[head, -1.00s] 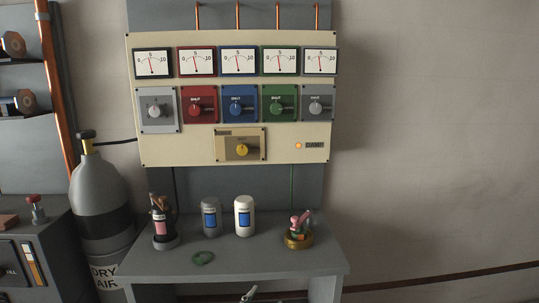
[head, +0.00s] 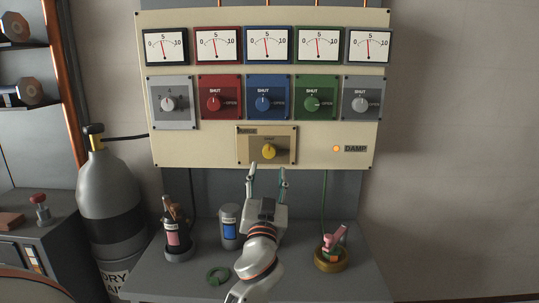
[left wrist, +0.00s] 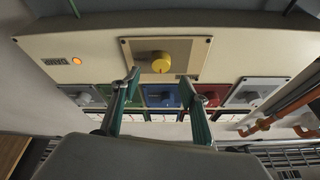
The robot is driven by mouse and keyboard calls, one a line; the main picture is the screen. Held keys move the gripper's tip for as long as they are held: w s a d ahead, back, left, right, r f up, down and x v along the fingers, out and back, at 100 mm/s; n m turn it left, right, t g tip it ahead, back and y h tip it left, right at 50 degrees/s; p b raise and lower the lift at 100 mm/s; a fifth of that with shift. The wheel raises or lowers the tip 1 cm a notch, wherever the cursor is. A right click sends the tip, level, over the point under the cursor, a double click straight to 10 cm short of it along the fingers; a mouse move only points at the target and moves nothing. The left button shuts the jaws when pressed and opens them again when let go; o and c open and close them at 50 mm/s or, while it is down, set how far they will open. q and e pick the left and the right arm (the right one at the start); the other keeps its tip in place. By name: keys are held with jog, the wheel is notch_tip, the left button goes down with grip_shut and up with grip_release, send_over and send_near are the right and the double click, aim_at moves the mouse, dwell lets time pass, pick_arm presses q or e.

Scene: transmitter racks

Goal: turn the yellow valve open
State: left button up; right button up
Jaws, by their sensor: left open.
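The yellow valve (head: 268,151) is a round knob on a tan plate (head: 247,145) at the bottom middle of the cream panel. It also shows in the left wrist view (left wrist: 161,62), upside down, beyond the fingertips. My left gripper (head: 268,172) is open and empty just below the valve in the head view, its two fingers apart and pointing up at the plate. In the left wrist view the fingers (left wrist: 160,82) stand to either side of the knob's line, apart from the knob. The small lettering by the knob is too small to read surely. My right gripper is not in view.
The cream panel (head: 210,155) carries several gauges and a row of coloured knobs above the valve. A lit orange lamp (head: 336,149) is to the right.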

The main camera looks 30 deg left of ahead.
aim_at(269, 153)
pick_arm(q)
jog(key=p+x, duration=0.1)
jog(key=x, duration=0.5)
jog(key=shift+r, duration=0.1)
jog(key=shift+w+a+r, duration=0.1)
jog(key=shift+w+a, duration=0.15)
jog(key=shift+w, duration=0.15)
jog(key=c, duration=1.1)
